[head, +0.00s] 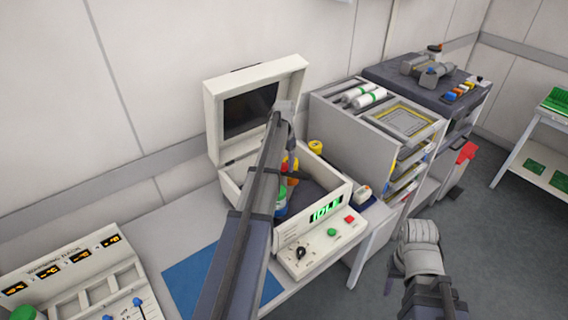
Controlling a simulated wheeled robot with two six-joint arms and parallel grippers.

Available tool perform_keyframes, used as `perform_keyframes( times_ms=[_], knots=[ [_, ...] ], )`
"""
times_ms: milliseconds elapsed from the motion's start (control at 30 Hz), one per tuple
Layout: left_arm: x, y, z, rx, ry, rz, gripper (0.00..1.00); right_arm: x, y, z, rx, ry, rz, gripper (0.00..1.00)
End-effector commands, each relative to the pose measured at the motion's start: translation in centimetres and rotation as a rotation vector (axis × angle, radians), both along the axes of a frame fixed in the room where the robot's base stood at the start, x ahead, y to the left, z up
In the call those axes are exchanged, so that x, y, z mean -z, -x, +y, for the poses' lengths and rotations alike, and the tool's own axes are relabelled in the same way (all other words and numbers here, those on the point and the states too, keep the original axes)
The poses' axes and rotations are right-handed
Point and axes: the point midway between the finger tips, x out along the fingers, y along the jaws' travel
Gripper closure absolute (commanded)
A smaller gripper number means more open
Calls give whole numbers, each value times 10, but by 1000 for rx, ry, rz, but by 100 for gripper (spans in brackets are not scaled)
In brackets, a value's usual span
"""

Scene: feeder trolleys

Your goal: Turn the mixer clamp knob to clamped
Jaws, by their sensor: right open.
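The mixer is a cream box (318,265) with its lid (214,125) raised, standing on the bench in the middle of the head view. Its front panel has a lit green display, a green button, a red button and a small black knob (300,253). Inside the box, a red and orange part (291,166) and a green-topped jar (281,204) partly show behind my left arm. I cannot tell which part is the clamp knob. My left gripper (290,138) is over the open box, its fingers mostly hidden. My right gripper (418,233) is open, low over the floor, away from the mixer.
A blue mat (205,284) lies on the bench left of the mixer. A panel with several displays (62,262) stands at the lower left. A grey rack (333,113) with white rolls and a dark machine (385,73) stand to the right.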

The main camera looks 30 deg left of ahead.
Motion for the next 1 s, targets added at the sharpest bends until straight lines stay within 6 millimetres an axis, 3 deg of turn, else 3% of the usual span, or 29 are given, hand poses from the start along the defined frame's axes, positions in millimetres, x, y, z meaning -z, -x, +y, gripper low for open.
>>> perform_keyframes(
  times_ms=[67, 600, 1000],
  knots=[
    [0, 0, 0, 0, 0, 0, 40, 0, 0, 0, 0, 0, 0, 50],
    [0, 0, 0, 0, 0, 0, 100, 0, 0, 0, 0, 0, 0, 50],
    [0, 0, 0, 0, 0, 0, 100, 0, 0, 0, 0, 0, 0, 50]
  ],
)
